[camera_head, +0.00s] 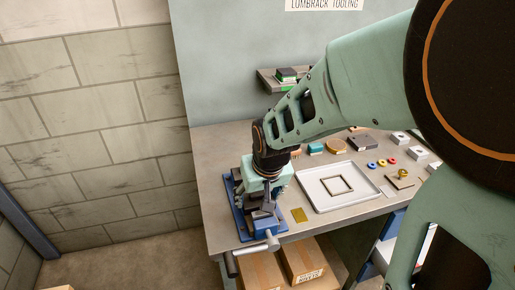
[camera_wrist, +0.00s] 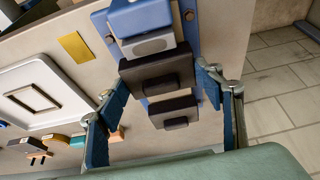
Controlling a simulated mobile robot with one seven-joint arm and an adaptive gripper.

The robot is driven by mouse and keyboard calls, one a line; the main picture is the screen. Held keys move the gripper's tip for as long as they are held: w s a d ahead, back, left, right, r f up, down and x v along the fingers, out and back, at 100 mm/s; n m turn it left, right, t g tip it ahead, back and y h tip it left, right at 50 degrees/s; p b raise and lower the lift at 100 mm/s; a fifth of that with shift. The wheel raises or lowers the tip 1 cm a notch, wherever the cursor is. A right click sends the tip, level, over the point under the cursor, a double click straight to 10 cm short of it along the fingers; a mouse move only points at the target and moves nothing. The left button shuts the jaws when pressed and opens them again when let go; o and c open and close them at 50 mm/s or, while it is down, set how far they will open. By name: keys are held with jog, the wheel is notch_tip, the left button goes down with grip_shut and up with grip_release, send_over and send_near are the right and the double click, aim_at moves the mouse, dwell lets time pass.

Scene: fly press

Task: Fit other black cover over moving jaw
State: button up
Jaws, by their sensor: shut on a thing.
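The vise on its blue base (camera_head: 238,212) stands at the bench's left end. In the wrist view its moving jaw shows as a blue block (camera_wrist: 140,17) with a grey face (camera_wrist: 149,45) at the top. My gripper (camera_wrist: 160,75) has its fingers at either side of a black cover (camera_wrist: 158,76), shut on it, level side to side. The cover overlaps the lower edge of the grey face in this view; whether it touches or sits above the jaw cannot be told. Another black cover (camera_wrist: 175,113) lies below it in the picture, at the other jaw.
The vise's handle (camera_head: 270,242) sticks out past the bench front. A brass plate (camera_head: 299,215) lies right of the vise, then a white tray (camera_head: 365,202) with a square frame. Small parts and blocks (camera_head: 400,138) fill the rear right. Boxes (camera_head: 302,258) stand beneath.

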jog(key=shift+s+d+f+b, duration=0.15)
jog(key=shift+s+f+b, duration=0.25)
jog(key=shift+f, duration=0.25)
jog(key=o, duration=1)
jog(key=shift+f, duration=0.1)
jog(key=shift+o, duration=1.4)
jog(key=shift+w+f, duration=0.1)
jog(key=shift+w, duration=0.15)
jog(key=shift+o, duration=0.3)
jog(key=shift+r, duration=0.3)
